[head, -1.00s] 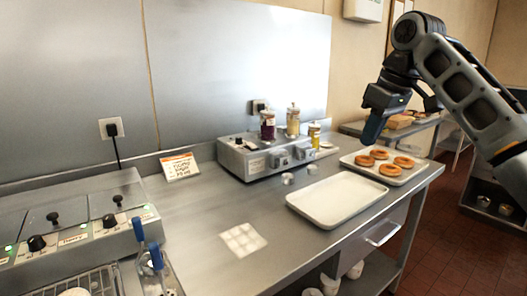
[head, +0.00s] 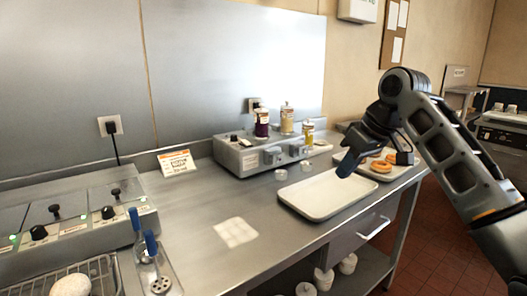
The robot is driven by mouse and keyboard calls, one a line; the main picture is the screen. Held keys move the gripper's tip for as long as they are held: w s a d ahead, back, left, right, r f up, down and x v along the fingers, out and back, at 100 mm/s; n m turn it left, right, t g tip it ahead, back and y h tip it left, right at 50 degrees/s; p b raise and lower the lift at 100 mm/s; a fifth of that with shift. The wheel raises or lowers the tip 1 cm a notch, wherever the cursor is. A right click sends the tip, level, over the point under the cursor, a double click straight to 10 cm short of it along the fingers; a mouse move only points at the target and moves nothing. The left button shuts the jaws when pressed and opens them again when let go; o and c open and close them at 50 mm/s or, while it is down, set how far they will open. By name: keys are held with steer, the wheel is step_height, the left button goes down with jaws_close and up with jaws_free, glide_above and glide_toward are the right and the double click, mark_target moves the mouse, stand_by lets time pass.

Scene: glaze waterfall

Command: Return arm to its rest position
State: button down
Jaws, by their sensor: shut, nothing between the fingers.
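My gripper (head: 352,158) is in the head view at the right, at the end of my arm, which comes in from the right edge. It points down over the far right part of the counter, above the empty white tray's right end. Its fingers are shut, with nothing held between them. My arm partly hides a second tray with brown rings behind it.
An empty white tray (head: 310,206) lies on the steel counter (head: 190,215). A ring doughnut (head: 382,167) shows on the tray behind. A grey unit (head: 240,158) with jars stands at the wall. Blue-handled tools (head: 137,222) stand at the front left. The counter's middle is mostly clear.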

steer(key=s+a+f+m+t+y, duration=0.15)
steer(key=s+a+f, duration=0.3)
steer(key=f, duration=0.45)
steer(key=s+a+f+m+t+y, duration=0.1)
steer(key=s+a+f+t, duration=0.3)
steer(key=f, duration=0.6)
steer(key=s+a+f+m+t, duration=0.15)
steer(key=s+f+m, duration=0.25)
steer(key=s+f, duration=0.75)
steer(key=s+d+r+m+t+h, duration=0.1)
steer(key=s+d+h, duration=0.15)
steer(key=s, duration=0.95)
steer(key=s+d+r+m+t+h, duration=0.15)
steer(key=s+d, duration=0.25)
steer(key=s, duration=0.7)
steer(key=s+d+r+n+h, duration=0.1)
steer(key=s+d+r, duration=0.2)
steer(key=s+r, duration=0.3)
steer(key=s+d+r+n+t+h, duration=0.1)
steer(key=s+d+r, duration=0.2)
steer(key=s+r, duration=0.3)
steer(key=s, duration=0.3)
steer(key=shift+s, duration=0.35)
steer(key=shift+t, duration=0.25)
